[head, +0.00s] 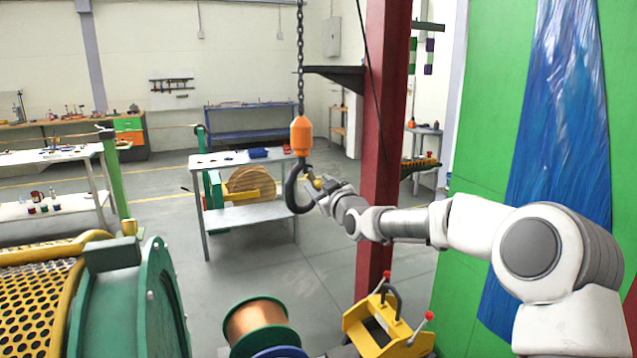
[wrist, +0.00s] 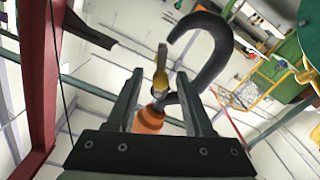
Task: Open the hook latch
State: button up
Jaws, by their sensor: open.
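A dark hook (head: 291,192) hangs below an orange block (head: 301,135) on a chain. In the wrist view the hook (wrist: 222,50) curves up and to the right beyond my fingers, and the orange block (wrist: 148,120) shows between them. The yellow latch (wrist: 160,78) appears between my two fingertips in that view; whether either finger touches it I cannot tell. My gripper (wrist: 160,73) is open. In the head view my gripper (head: 319,190) is at the right side of the hook opening, and the latch there is too small to make out clearly.
A red column (head: 385,130) stands just behind my arm. A yellow lifting frame (head: 372,325) with a shackle and a copper spool (head: 255,325) are below. A green and yellow machine (head: 130,300) fills the lower left. A grey table (head: 245,212) stands behind the hook.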

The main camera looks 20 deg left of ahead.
jog(key=shift+w+a, duration=0.15)
grip_shut()
